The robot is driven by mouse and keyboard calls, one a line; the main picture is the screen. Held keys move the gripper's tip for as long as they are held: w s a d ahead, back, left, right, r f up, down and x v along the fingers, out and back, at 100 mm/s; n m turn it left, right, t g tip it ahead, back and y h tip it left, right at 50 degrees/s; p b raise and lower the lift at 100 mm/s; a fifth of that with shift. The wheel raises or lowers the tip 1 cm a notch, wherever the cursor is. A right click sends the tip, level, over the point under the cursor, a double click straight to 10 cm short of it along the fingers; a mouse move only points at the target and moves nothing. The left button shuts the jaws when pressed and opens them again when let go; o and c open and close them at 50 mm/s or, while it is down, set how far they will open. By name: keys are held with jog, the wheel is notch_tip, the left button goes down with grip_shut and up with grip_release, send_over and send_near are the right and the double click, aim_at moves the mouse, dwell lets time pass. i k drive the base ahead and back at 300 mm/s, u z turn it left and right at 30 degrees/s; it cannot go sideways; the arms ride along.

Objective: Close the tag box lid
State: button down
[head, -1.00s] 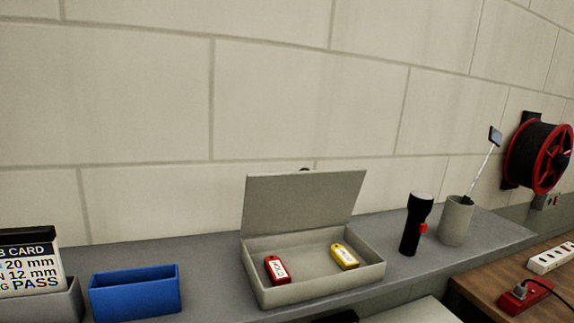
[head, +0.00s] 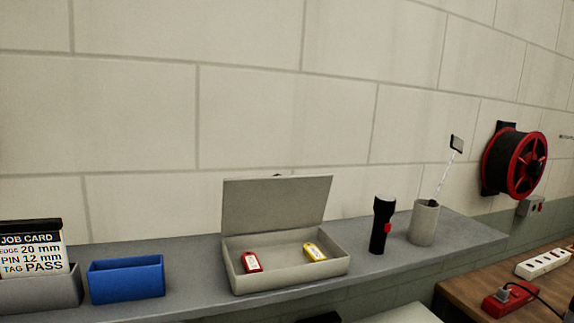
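The tag box (head: 290,280) is a light grey, shallow open box on the grey shelf. Its lid (head: 277,204) stands up at the back edge, leaning slightly back toward the wall. A red tag (head: 252,262) lies in the left part of the box and a yellow tag (head: 314,252) in the right part. My gripper does not show in the head view.
On the shelf (head: 205,248), a blue bin (head: 127,279) and a job card (head: 32,249) in a grey holder stand left of the box. A black flashlight (head: 382,225) and a grey cup (head: 424,222) with an inspection mirror (head: 456,144) stand right. A red cable reel (head: 528,163) hangs on the wall.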

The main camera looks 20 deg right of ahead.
aim_at(277, 202)
jog(key=i, duration=0.9)
jog(key=u, duration=0.05)
